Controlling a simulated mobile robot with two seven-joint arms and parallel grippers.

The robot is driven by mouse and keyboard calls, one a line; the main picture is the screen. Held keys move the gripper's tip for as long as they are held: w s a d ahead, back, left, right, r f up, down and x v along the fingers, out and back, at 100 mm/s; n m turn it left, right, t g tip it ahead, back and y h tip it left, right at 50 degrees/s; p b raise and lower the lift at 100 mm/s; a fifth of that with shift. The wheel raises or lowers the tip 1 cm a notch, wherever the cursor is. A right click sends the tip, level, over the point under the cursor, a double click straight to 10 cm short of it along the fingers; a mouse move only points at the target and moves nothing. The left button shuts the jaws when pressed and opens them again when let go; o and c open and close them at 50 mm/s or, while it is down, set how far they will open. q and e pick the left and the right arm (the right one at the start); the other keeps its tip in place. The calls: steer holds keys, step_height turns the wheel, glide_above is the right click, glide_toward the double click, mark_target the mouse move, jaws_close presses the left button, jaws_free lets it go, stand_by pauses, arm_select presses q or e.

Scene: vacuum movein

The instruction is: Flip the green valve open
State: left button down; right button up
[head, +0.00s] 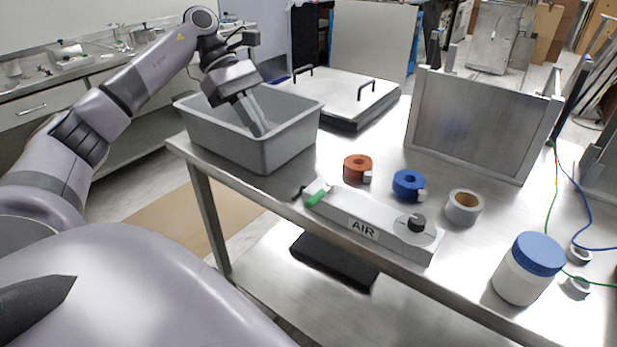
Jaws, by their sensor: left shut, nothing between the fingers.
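The green valve (317,194) is a small green lever at the left end of a grey block (341,215) labelled "AIR", near the front edge of the metal table. A black knob (417,223) sits at the block's right end. My left gripper (259,128) is shut and empty, pointing down into the grey bin, up and to the left of the valve and apart from it. My right gripper is not in view.
The grey bin (230,142) stands on the table (390,165) left of the block. Orange (357,167), blue (408,183) and grey (462,206) rolls lie behind the block. A blue-lidded jar (527,270) stands at right. A handled plate (338,93) and upright panel (482,125) stand behind.

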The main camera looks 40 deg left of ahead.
mark_target(321, 195)
arm_select(q)
steer(key=x, duration=0.9)
steer(key=shift+d, duration=0.1)
steer(key=d, duration=0.1)
steer(key=d+f, duration=0.1)
steer(key=d, duration=0.1)
steer(key=shift+w+d+f+p, duration=0.1)
steer(key=shift+w+d+p, duration=0.1)
steer(key=shift+p, duration=0.1)
steer(key=shift+d+f, duration=0.2)
steer(key=shift+d, duration=0.3)
steer(key=shift+w+n+t, duration=0.1)
steer(key=shift+n+t, duration=0.2)
steer(key=shift+d+n, duration=0.15)
steer(key=shift+n, duration=0.15)
